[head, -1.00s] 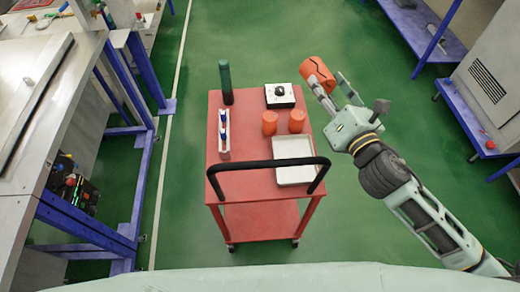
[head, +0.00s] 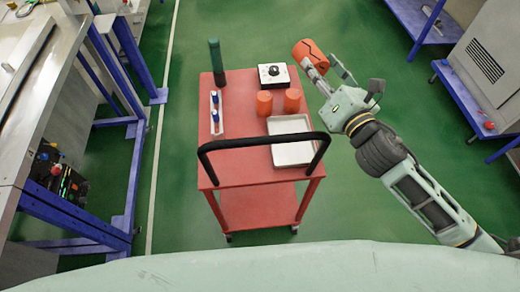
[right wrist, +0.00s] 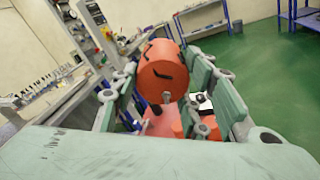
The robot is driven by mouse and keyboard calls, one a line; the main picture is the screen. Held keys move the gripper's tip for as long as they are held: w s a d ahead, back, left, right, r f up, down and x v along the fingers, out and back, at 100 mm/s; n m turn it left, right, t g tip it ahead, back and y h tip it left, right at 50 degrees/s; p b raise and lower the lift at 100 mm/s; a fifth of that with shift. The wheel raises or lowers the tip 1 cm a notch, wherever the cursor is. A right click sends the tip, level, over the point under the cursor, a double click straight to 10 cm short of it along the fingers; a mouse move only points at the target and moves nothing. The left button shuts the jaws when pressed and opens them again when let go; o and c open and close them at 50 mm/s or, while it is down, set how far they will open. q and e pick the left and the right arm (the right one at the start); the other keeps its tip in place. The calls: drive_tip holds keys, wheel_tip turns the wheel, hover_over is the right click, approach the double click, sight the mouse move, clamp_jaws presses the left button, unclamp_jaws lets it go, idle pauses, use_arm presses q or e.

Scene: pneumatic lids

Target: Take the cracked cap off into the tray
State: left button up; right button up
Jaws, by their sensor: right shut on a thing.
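My right gripper (head: 334,77) is shut on an orange cap (head: 309,52) with dark jagged crack lines. It holds the cap in the air beyond the cart's right side. The cap also shows between the fingers in the right wrist view (right wrist: 163,70). A white tray (head: 292,154) sits at the front right of the red cart (head: 236,165) and looks empty. Two orange caps (head: 264,103) (head: 292,100) stand behind the tray. My left gripper is not in view.
The cart also holds a dark green cylinder (head: 216,62), a white box with a black knob (head: 273,75) and a rack with blue-topped vials (head: 216,112). A black handle (head: 262,142) arches over the near edge. Benches stand left and right; green floor is clear.

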drive_tip(key=o, duration=1.3)
drive_tip(key=shift+c, duration=0.2)
drive_tip(key=shift+s+d, duration=0.15)
drive_tip(key=shift+s, duration=0.25)
drive_tip(key=v, duration=1.1)
drive_tip(key=shift+s, duration=0.1)
